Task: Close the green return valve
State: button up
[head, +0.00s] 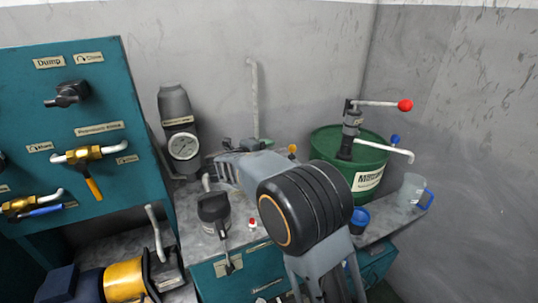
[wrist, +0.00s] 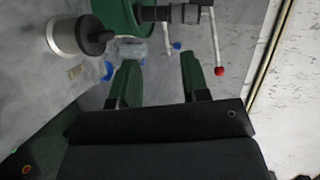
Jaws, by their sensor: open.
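A small green part (head: 265,141) shows at the foot of a pale upright pipe (head: 254,95), behind my arm in the head view. It may be the green return valve, but it is too small and partly hidden to tell its handle position. My gripper (wrist: 158,62) is open in the wrist view, with two dark green fingers apart and nothing held between them. It points toward the bench area near the green drum (wrist: 120,15). In the head view my arm hides most of the gripper. No clear green valve handle shows in the wrist view.
The green drum (head: 367,172) carries a hand pump with a red-knobbed lever (head: 404,105). A teal panel (head: 103,75) with yellow-bodied valves is left.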

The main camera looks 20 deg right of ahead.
jog(key=shift+s+d+r, duration=0.1)
jog(key=shift+s+r, duration=0.15)
jog(key=shift+s, duration=0.25)
jog(key=shift+s+r, duration=0.2)
jog(key=shift+s, duration=0.3)
